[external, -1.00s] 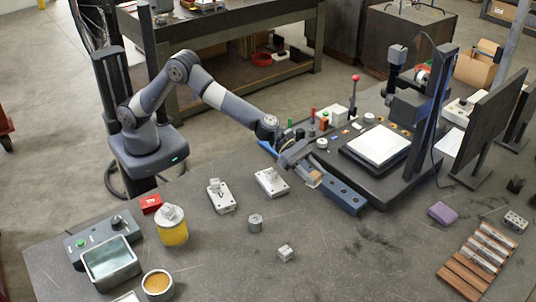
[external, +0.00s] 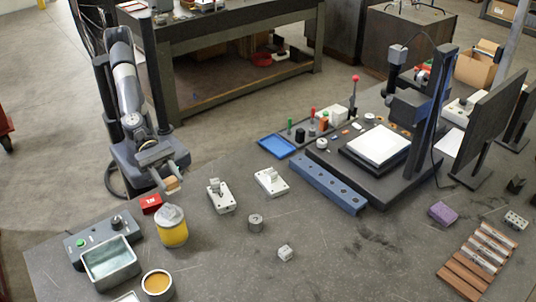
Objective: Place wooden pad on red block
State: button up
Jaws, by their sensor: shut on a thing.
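My gripper (external: 172,180) is at the left of the table, shut on the wooden pad (external: 172,184), a small tan block between its fingertips. The red block (external: 151,204) lies on the table near its left back edge, with white marking on its front. The pad is held above the table, a little above and to the right of the red block in the picture. The two appear apart.
A yellow jar (external: 173,232) with a grey lid stands close in front of the red block. Two white mould bases (external: 221,197) (external: 271,181) lie to the right. A control box (external: 92,238) and a metal tray (external: 110,264) stand at front left. The middle table is mostly clear.

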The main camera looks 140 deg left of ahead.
jog(key=s+d+f+b, duration=0.15)
jog(key=s+d, duration=0.25)
jog(key=s, duration=0.8)
jog(key=b, duration=0.3)
send_over(150, 199)
jog(key=shift+m, duration=0.3)
notch_tip(150, 199, down, 7)
jog(key=shift+d+r, duration=0.1)
jog(key=shift+f+b, duration=1)
jog(key=shift+f, duration=1.05)
jog(key=shift+f, duration=0.15)
jog(key=o, duration=1)
